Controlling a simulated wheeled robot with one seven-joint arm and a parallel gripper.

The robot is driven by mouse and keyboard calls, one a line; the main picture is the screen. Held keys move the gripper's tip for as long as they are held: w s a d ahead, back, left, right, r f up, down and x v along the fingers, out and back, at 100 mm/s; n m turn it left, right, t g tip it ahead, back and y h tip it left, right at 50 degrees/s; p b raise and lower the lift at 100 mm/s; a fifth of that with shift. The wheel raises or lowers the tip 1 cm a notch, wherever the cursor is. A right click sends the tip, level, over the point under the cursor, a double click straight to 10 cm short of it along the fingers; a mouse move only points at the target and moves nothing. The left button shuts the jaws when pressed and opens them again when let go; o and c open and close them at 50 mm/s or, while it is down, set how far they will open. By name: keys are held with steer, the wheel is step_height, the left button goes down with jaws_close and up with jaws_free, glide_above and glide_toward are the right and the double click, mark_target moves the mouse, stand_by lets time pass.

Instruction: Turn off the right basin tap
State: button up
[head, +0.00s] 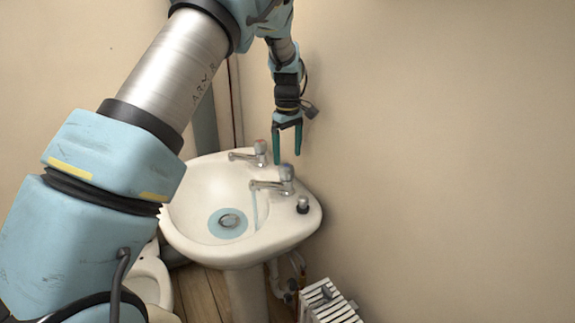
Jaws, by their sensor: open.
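The right basin tap (273,181) is a chrome tap with a blue-grey top on the right rim of the white basin (184,226). A thin bluish stream of water (255,210) runs from its spout into the bowl. The left basin tap (250,154), with an orange-red top, stands farther back, and no stream shows under it. My gripper (287,158) points down with its teal fingers apart. In the picture it is just above the right tap and between the two taps; it appears empty. I cannot tell its exact height over the basin.
Bluish water surrounds the drain (229,222). A small dark-topped fitting (303,204) stands on the basin's right rim. The wall (440,140) is close to the right. A white radiator (328,303) and a toilet (150,278) are below.

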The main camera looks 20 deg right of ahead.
mark_target(287, 166)
steer(key=shift+f+p, duration=0.6)
steer(key=shift+f, duration=2.15)
steer(key=shift+c, duration=0.4)
steer(key=c, duration=1.3)
